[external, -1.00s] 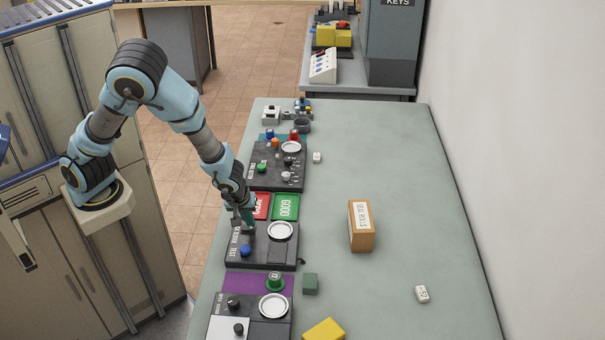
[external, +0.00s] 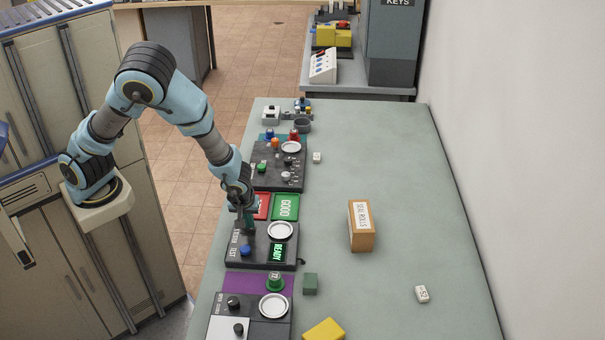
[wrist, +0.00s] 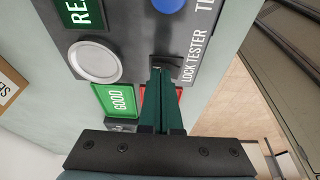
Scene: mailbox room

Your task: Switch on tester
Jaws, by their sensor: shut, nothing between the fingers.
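The lock tester (external: 262,259) is a dark panel on the workbench with a white round plate (external: 280,231), a blue button (external: 245,250) and a small display (external: 278,253) lit green with "READY". In the wrist view the panel's "LOCK TESTER" lettering (wrist: 194,57), the plate (wrist: 95,62), the blue button (wrist: 168,4) and part of the lit display (wrist: 82,12) show. My gripper (external: 249,228) is shut and empty, its green fingertips at the panel's far-left part. In the wrist view the fingertips (wrist: 162,72) cover most of a small dark control beside the lettering; whether they touch it is unclear.
A green "GOOD" tray (external: 286,207) and a red tray (external: 262,206), partly hidden, lie just behind the tester. Another panel (external: 278,165) stands farther back and one (external: 262,318) nearer.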

